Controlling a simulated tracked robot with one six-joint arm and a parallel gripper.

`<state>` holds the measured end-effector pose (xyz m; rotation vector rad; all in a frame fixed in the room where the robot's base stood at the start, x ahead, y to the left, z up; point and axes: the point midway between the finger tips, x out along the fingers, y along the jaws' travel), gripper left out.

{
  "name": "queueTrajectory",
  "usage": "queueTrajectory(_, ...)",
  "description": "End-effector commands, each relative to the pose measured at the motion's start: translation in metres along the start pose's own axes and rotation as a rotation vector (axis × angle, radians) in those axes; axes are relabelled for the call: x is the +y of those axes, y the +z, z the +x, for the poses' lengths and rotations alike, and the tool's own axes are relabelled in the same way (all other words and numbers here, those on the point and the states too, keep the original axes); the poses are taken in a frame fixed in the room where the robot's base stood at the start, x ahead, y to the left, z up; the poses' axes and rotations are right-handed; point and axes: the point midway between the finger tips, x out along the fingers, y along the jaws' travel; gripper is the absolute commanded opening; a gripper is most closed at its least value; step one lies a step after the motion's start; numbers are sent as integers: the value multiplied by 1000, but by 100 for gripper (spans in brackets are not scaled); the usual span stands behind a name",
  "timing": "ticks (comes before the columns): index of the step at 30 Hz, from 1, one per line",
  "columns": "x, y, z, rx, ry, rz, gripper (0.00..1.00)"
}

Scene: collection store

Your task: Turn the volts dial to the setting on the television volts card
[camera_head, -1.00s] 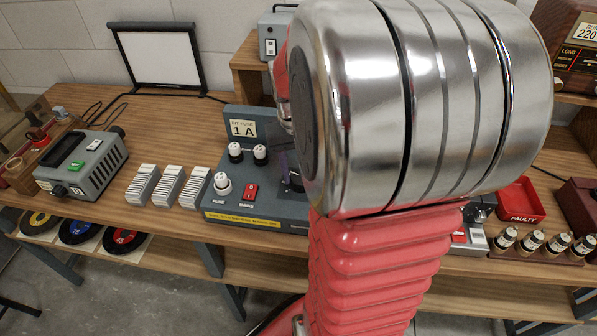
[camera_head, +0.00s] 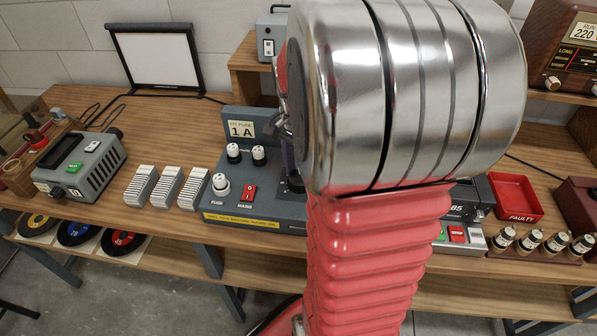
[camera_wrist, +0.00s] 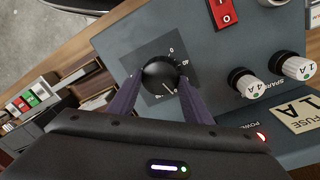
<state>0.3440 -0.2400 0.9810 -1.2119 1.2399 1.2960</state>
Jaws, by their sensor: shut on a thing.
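The volts dial is likely the black round knob (camera_wrist: 160,74) in the wrist view, on a dark square plate with white marks on the grey panel of the fuse unit (camera_head: 250,207). My gripper (camera_wrist: 160,88) has its two purple fingers on either side of the knob and is shut on it. The dial's exact setting is too small to read. In the head view my arm hides most of the knob. A card on the wooden set (camera_head: 578,32) at the upper right reads "220"; I cannot tell whether it is the television volts card.
The fuse unit carries a red switch (camera_head: 249,194), white-topped fuse holders (camera_head: 221,184) and a "1A" card (camera_head: 241,129). Grey ribbed blocks (camera_head: 167,186) stand to its left.

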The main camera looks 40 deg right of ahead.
Motion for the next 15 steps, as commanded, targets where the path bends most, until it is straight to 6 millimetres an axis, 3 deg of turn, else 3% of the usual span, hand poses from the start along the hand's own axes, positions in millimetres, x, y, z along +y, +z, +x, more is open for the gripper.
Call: queueTrajectory(15, 7, 0, 4, -38, 15, 487, 22)
